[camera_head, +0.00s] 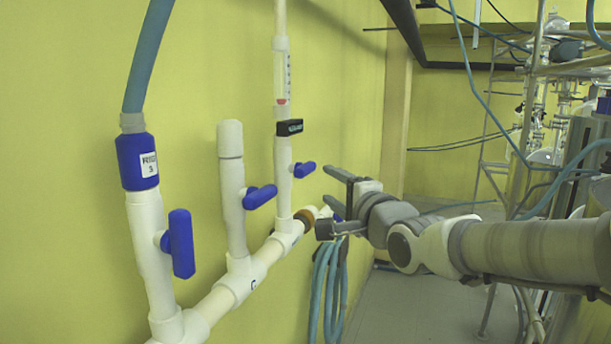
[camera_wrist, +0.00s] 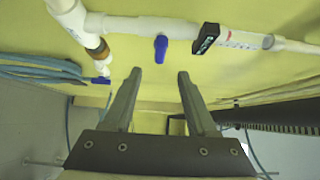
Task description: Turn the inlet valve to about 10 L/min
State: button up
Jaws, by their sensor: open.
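A white pipe manifold (camera_head: 225,292) runs along the yellow wall. Its far riser carries a small blue valve handle (camera_head: 305,170), a black label block (camera_head: 290,127) and a clear flow meter (camera_head: 282,75) with a red mark low in it. The scale is too small to read. My gripper (camera_head: 322,200) is open and empty, just right of this riser. In the wrist view, the blue handle (camera_wrist: 161,48) lies ahead of the gap between my fingertips (camera_wrist: 159,72), apart from them. The black block (camera_wrist: 205,38) is to its right.
Two other blue handles, one on the near riser (camera_head: 180,243) and one on the middle riser (camera_head: 260,196), stand left. Blue hoses (camera_head: 330,285) hang below my gripper. A metal frame with glassware (camera_head: 550,100) stands at right. Grey floor (camera_head: 400,310) is clear.

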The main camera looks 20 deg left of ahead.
aim_at(308, 171)
jog(key=shift+b+x, duration=1.1)
jog(key=shift+x, duration=1.75)
jog(key=shift+w+a, duration=0.5)
jog(key=shift+a, duration=0.2)
jog(key=shift+p+x, duration=0.3)
jog(key=shift+x, duration=2.55)
jog(key=shift+w, duration=0.1)
grip_shut()
